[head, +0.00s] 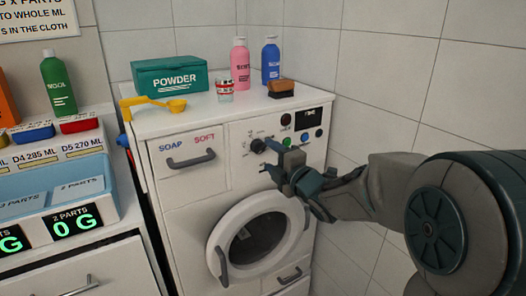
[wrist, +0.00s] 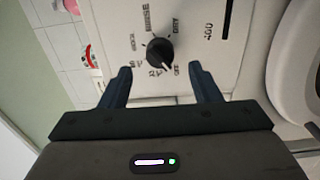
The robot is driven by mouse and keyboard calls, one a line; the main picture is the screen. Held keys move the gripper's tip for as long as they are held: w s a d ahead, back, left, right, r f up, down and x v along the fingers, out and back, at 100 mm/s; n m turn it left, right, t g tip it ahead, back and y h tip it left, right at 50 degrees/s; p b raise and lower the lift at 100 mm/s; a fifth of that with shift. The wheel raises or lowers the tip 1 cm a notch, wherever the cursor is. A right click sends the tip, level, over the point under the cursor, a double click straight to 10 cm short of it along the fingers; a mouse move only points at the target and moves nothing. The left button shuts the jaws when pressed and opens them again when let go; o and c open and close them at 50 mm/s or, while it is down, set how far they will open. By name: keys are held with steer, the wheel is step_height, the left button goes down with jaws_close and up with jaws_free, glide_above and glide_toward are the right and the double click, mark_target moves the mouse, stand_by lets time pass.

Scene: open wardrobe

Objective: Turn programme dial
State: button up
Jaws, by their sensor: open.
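The programme dial (head: 258,146) is a round black knob on the white washing machine's (head: 200,205) front panel. In the wrist view the dial (wrist: 160,51) shows with printed labels around it, among them RINSE and DRY, and its pointer is toward the lower right of the picture. My gripper (head: 272,160) is in front of the panel, close to the dial. In the wrist view my gripper (wrist: 160,80) is open, with its two dark fingers apart and the dial ahead between them. The fingers look clear of the dial.
The round door (head: 215,262) is shut below the panel. Coloured buttons (head: 304,138) and a small display (head: 308,119) sit right of the dial. A powder box (head: 170,78), yellow scoop (head: 176,105), pink bottle (head: 240,66) and blue bottle (head: 271,63) stand on top.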

mark_target(262, 150)
steer(key=x, duration=0.5)
steer(key=shift+s, duration=0.1)
steer(key=c, duration=1)
